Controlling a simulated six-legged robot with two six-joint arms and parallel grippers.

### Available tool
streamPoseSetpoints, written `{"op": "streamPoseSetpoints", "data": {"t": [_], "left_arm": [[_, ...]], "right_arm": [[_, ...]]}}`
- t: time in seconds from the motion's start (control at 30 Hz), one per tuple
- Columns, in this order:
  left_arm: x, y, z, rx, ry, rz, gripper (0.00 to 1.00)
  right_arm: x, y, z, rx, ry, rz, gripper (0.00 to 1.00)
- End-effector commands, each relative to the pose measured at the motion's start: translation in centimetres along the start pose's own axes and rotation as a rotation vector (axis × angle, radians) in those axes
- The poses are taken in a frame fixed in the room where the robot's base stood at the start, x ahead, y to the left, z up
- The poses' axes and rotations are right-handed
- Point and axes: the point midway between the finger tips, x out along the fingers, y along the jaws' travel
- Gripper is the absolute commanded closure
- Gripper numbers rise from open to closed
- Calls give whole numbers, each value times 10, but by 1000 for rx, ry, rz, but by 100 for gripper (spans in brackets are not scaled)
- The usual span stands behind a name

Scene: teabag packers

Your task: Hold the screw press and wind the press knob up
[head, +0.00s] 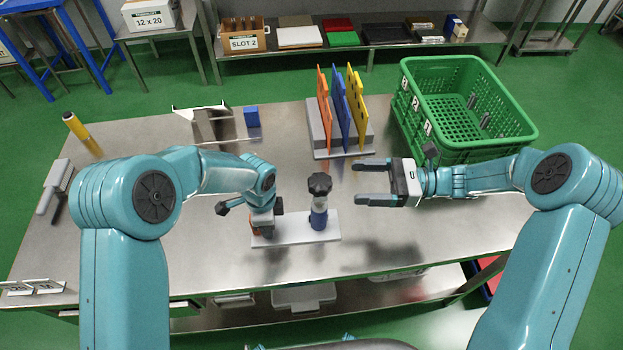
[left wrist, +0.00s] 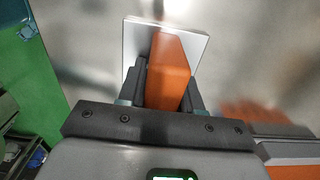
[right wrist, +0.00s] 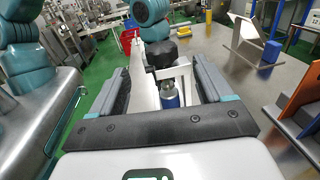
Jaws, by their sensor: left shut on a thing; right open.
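The screw press stands on the steel table, with a pale flat base (head: 290,233), a blue body (head: 319,219) and a black lobed press knob (head: 320,185) on top. My left gripper (head: 263,222) is shut on the orange block of the press, at the left end of the base. In the left wrist view the orange block (left wrist: 168,70) sits between the fingers. My right gripper (head: 362,183) is open and empty, just right of the knob and apart from it. In the right wrist view the knob (right wrist: 162,54) and blue body (right wrist: 170,98) show ahead between the open fingers.
Behind the press, a grey rack (head: 318,128) holds upright orange, blue and yellow plates. A green crate (head: 465,132) stands at the back right, near my right arm. A blue block (head: 251,116) and a metal stand (head: 210,122) are at the back left.

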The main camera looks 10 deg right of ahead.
Motion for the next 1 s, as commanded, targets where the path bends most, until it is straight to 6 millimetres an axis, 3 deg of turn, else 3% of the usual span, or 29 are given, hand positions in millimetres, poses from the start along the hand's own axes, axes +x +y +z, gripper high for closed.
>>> {"op": "streamPoseSetpoints", "data": {"t": [0.5, 0.7, 1.0], "left_arm": [[-1, 0, 0, -1, 0, -1, 100], [-1, 0, 0, -1, 0, -1, 100], [-1, 0, 0, 0, 1, -2, 100]], "right_arm": [[96, 0, -1, 2, 1, 2, 21], [113, 0, -1, 2, 2, 0, 21], [115, 0, -1, 2, 2, -1, 24]]}}
